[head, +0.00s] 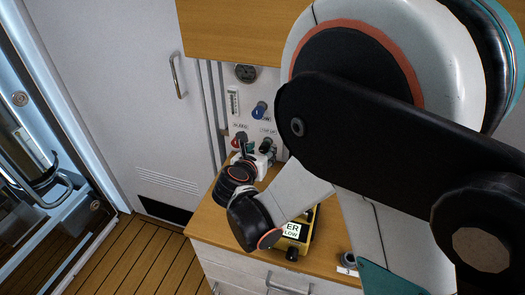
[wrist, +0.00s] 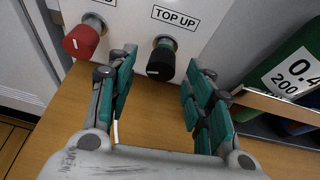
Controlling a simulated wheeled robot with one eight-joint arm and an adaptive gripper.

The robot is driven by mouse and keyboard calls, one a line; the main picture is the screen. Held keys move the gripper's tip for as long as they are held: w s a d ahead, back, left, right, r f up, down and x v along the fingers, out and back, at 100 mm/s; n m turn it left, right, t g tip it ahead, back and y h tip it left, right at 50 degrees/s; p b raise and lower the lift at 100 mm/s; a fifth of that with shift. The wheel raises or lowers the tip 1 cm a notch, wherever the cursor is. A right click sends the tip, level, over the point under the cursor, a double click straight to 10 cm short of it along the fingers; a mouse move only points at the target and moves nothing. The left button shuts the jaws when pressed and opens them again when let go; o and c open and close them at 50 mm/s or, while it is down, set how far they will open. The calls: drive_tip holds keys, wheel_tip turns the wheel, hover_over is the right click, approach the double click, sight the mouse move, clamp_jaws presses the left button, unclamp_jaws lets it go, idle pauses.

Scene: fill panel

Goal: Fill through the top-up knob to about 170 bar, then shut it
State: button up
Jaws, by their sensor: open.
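The top-up knob (wrist: 161,62) is black, on a short stem with a green collar, under the TOP UP label (wrist: 176,17) on the white panel (wrist: 135,14). It also shows in the head view (head: 266,144). My gripper (wrist: 160,68) is open, with a teal-padded finger to each side of the knob; I cannot see any contact. In the head view my gripper (head: 252,150) is in front of the lower panel. A round dark gauge (head: 245,72) is at the panel's top; its reading is too small to tell.
A red knob (wrist: 81,41) sits left of the top-up knob, close to my left finger. A blue knob (head: 259,109) is higher up. A green cylinder (wrist: 294,75) stands behind a wooden rail at right. A yellow box (head: 293,243) lies on the wooden counter (head: 204,221).

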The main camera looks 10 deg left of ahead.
drive_tip(key=d+v, duration=0.1)
drive_tip(key=v, duration=0.9)
drive_tip(key=shift+a, duration=0.45)
drive_tip(key=shift+r, duration=0.1)
idle(0.7)
